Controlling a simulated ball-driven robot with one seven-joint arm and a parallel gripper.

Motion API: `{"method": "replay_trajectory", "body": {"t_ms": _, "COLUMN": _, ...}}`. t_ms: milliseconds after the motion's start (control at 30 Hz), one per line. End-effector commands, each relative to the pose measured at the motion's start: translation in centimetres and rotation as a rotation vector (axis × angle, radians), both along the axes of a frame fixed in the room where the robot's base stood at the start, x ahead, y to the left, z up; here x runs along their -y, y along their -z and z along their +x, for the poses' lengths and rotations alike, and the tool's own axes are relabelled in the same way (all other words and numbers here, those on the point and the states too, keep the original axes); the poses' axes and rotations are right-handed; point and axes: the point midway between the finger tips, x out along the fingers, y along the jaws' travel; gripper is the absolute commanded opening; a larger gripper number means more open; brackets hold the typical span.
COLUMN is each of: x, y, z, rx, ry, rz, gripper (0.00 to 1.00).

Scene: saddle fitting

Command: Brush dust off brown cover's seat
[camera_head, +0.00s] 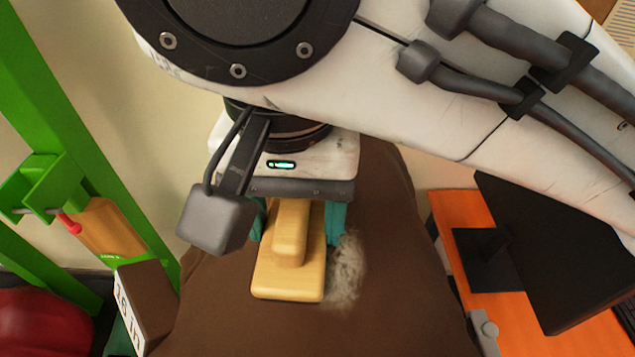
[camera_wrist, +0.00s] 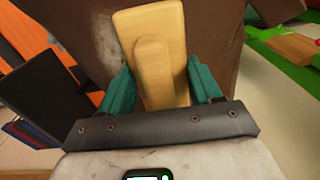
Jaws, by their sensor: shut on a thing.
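The brown cover (camera_head: 225,325) fills the lower middle of the head view; it also shows at the top of the wrist view (camera_wrist: 215,40). A patch of grey-white dust (camera_head: 346,272) lies on it, just right of the brush. The wooden brush (camera_head: 288,280) has a flat yellow block and a raised grip; it also shows in the wrist view (camera_wrist: 160,30). My gripper (camera_head: 295,225) is shut on the brush's grip with its teal fingers. The brush is over the cover beside the dust; its underside is hidden, so I cannot tell whether it touches.
A green frame (camera_head: 75,130) with an orange-brown block (camera_head: 108,228) stands at the left. A brown box labelled "16 in" (camera_head: 145,300) and a red object (camera_head: 45,325) are at the lower left. An orange surface with a black monitor-like panel (camera_head: 560,250) is at the right.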

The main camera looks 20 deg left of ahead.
Motion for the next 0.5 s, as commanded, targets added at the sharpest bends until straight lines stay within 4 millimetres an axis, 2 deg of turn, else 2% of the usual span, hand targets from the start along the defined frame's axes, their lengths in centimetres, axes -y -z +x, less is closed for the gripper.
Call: {"method": "replay_trajectory", "body": {"t_ms": 500, "x": -1.5, "y": 0.2, "z": 3.3, "rx": -0.001, "ry": 0.007, "rz": -0.006, "gripper": 0.39}}
